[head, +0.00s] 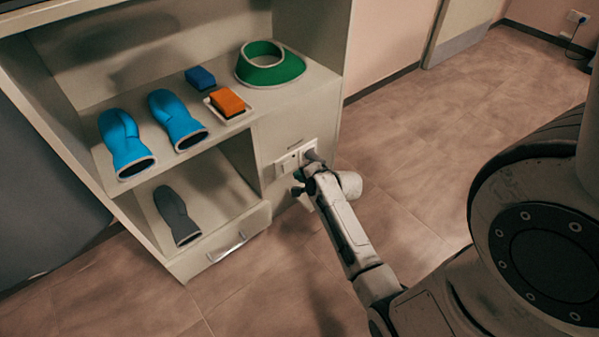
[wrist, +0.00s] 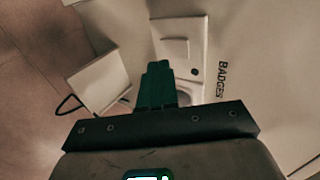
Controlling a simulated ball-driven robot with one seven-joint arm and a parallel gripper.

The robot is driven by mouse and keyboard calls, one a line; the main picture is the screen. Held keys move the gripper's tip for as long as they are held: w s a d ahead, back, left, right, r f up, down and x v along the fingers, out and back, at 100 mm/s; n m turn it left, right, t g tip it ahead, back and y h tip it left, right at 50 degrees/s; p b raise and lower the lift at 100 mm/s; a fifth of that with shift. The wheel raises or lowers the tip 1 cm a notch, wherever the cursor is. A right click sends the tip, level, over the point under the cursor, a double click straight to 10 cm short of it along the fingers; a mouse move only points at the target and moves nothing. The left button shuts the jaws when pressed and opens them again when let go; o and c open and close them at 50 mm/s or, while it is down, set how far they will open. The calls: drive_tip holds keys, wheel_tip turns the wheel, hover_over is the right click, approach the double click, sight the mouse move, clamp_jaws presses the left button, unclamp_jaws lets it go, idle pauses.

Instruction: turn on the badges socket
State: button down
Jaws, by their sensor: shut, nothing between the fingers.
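The badges socket (wrist: 170,28) is a white plate on the cabinet front, with the label "BADGES" (wrist: 222,78) beside it in the wrist view. A raised piece, which looks like a rocker switch (wrist: 174,49), and a small dark dot show on the plate. In the head view the socket (head: 285,164) sits on the cabinet's right-hand panel, partly hidden by my arm. My gripper (wrist: 159,70) is shut and empty, its fingertips in front of the plate, close to the switch. I cannot tell whether they touch it.
A white block (wrist: 98,80) with a dark cable loop sits beside the socket. The shelves hold blue mitts (head: 178,120), a grey mitt (head: 177,216), a green collar (head: 270,66), a blue block (head: 200,78) and an orange sponge (head: 227,102). Floor to the right is clear.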

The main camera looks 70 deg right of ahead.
drive_tip(key=p+v, duration=0.4)
drive_tip(key=v, duration=0.5)
drive_tip(key=shift+s+a+r, duration=0.2)
drive_tip(key=shift+s+r, duration=0.05)
drive_tip(key=shift+s+a+f+t+h+b, duration=0.2)
drive_tip(key=shift+f+t, duration=0.15)
drive_tip(key=shift+f, duration=0.35)
drive_tip(key=shift+s+a+f+t+h+b, duration=0.1)
drive_tip(key=shift+s+f+t+h, duration=0.15)
drive_tip(key=shift+f, duration=0.4)
drive_tip(key=shift+s+a+f+t+h+b, duration=0.15)
drive_tip(key=shift+f+t, duration=0.25)
drive_tip(key=shift+f, duration=0.3)
drive_tip(key=b, duration=0.4)
approach(287, 172)
drive_tip(key=x, duration=0.5)
drive_tip(key=shift+x, duration=0.75)
